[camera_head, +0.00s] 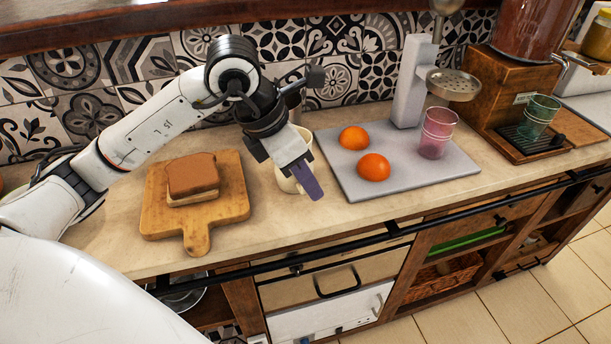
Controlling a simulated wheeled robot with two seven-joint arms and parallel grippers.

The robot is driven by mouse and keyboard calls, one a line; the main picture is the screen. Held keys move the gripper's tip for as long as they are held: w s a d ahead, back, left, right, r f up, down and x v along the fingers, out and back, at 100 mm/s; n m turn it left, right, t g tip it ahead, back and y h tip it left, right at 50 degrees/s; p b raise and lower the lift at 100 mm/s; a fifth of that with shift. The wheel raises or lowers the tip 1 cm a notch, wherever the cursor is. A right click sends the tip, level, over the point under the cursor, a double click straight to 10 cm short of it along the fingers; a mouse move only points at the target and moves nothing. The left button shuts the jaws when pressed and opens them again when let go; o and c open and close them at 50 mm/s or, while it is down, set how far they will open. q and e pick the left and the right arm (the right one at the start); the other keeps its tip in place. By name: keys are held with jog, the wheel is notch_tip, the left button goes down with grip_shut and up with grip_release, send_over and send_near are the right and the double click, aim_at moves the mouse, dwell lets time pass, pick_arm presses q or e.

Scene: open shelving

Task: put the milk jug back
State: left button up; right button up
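A cream-coloured milk jug (285,184) stands on the counter between the cutting board and the grey tray. My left gripper (305,178) reaches down over it from above and covers much of it. One purple finger shows in front of the jug's right side. The other finger is hidden, so I cannot tell whether the gripper is shut on the jug. My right gripper is not in view.
A wooden board (231,205) with a sandwich (192,180) lies left of the jug. Right of it, a grey tray (415,178) holds two oranges (373,167) and a pink glass (436,134) by a metal press (409,85). A wooden dispenser stand (490,100) stands further right.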

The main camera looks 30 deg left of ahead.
pick_arm(q)
jog(key=v, duration=1.2)
jog(key=shift+p, duration=0.35)
jog(key=shift+a, duration=0.1)
